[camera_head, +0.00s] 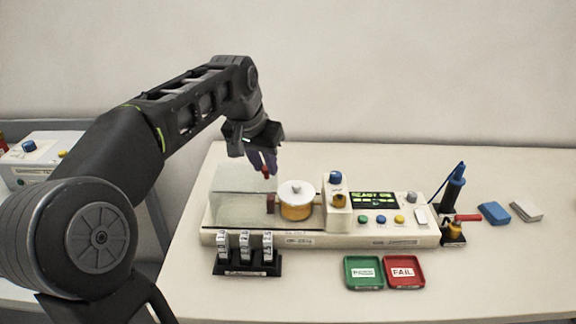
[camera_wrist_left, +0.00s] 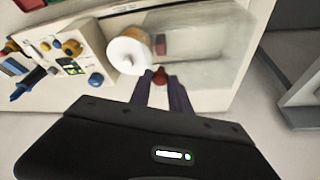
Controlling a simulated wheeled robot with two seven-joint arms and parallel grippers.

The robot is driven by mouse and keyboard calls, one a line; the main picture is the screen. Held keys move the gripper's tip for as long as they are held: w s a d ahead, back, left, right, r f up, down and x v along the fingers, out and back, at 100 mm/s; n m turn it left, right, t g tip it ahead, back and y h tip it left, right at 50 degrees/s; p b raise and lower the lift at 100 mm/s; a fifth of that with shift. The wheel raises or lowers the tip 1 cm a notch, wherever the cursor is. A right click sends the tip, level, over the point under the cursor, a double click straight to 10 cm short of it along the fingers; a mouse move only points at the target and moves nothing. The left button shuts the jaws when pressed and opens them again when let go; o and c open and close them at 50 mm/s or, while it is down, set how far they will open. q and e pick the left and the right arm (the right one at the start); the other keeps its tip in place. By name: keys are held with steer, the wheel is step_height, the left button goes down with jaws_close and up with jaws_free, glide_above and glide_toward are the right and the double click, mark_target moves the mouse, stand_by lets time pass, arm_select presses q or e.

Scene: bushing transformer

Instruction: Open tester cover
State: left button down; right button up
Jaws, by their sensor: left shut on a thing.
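The tester (camera_head: 320,235) is a long cream unit on the table. A clear, box-like cover (camera_head: 235,190) stands over its left part and also shows in the left wrist view (camera_wrist_left: 208,62). A small red knob (camera_wrist_left: 160,75) is at the cover's edge, and it shows below my fingers in the head view (camera_head: 265,172). My left gripper (camera_head: 263,163) reaches down from above and is shut on the red knob. A brass cylinder with a white top (camera_head: 297,204) stands just right of the cover, uncovered. My right gripper is out of view.
A black rack (camera_head: 246,266) with several labelled pieces stands in front of the tester. Green (camera_head: 363,273) and red FAIL (camera_head: 404,273) trays lie to its right. A blue-handled tool (camera_head: 454,188) stands at the tester's right end. The table's front right is clear.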

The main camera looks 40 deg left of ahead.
arm_select(q)
steer(key=shift+s+a, duration=0.55)
steer(key=shift+a, duration=0.15)
steer(key=shift+w+d, duration=0.2)
steer(key=shift+s+a, duration=0.1)
steer(key=shift+a, duration=0.1)
steer(key=c, duration=1.2)
jaws_free()
steer(key=shift+r, duration=0.1)
steer(key=v, duration=0.7)
steer(key=shift+s+r, duration=0.2)
steer(key=shift+r, duration=0.05)
